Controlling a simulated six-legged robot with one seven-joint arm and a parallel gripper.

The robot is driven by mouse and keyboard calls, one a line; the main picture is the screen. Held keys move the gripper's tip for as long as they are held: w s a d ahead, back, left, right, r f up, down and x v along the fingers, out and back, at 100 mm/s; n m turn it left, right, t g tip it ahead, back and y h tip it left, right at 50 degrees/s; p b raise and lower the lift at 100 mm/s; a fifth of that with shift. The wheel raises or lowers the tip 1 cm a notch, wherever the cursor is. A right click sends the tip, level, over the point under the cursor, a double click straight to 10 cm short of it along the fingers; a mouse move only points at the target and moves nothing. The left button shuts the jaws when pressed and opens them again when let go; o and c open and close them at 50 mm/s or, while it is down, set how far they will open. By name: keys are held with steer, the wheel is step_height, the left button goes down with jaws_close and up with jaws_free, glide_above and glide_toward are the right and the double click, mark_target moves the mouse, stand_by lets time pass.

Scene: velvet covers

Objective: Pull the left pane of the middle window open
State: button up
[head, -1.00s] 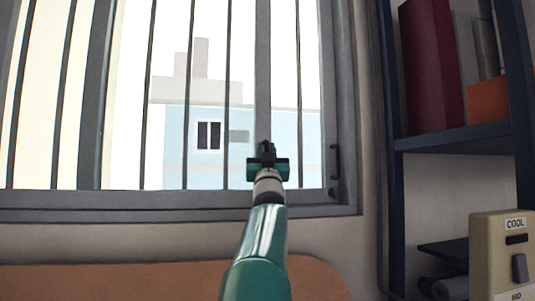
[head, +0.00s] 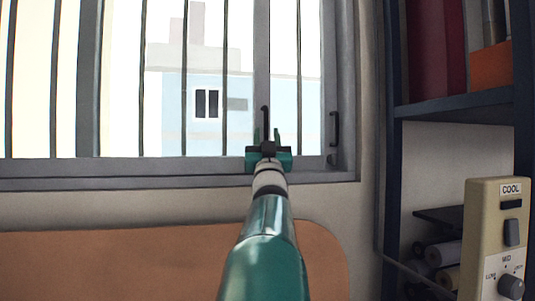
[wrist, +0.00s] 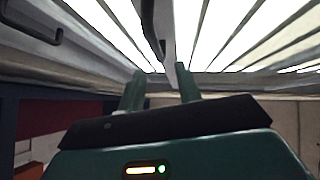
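A grey-framed window with thin vertical bars fills the upper head view. A grey upright (head: 262,50), seemingly the left pane's edge, carries a dark handle (head: 265,120). A second dark handle (head: 334,130) is on the frame at the right. My gripper (head: 267,134) is at the window's lower edge, fingers apart, with the first handle showing between and above them. In the wrist view my gripper's two green fingers (wrist: 160,88) are apart, and a dark handle (wrist: 153,25) shows beyond and between them. I see nothing gripped; whether the fingers touch the handle is unclear.
A dark shelf (head: 455,103) with books stands right of the window. A beige control box (head: 487,240) is at the lower right. A brown rounded surface (head: 110,265) lies below the window, under my arm. The wall between is bare.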

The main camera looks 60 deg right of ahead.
steer(key=v, duration=0.6)
steer(key=shift+w, duration=0.15)
stand_by(0.3)
steer(key=w+a+f+n+t+y, duration=0.1)
steer(key=w+a+f+n+y, duration=0.2)
steer(key=w+a+f+y, duration=0.75)
steer(key=w+a+f+n+y, duration=0.1)
steer(key=w+a+f+y, duration=0.2)
steer(key=a+f, duration=0.35)
steer(key=w+a+f+n+y, duration=0.1)
steer(key=w+a+f+y, duration=0.15)
steer(key=a+f, duration=0.4)
steer(key=s+a+f+n+g+y, duration=0.1)
steer(key=a+f+n+g+y, duration=0.1)
steer(key=a+f, duration=0.4)
steer(key=s+a+f+n+g+y, duration=0.2)
steer(key=a+f+y, duration=0.1)
steer(key=a, duration=0.6)
steer(key=s+a+f+n+g+y, duration=0.2)
steer(key=s+a+f+g, duration=0.3)
steer(key=s+a+f, duration=0.6)
steer(key=shift+a+f+n, duration=0.35)
steer(key=shift+f+n, duration=0.15)
steer(key=shift+s, duration=0.1)
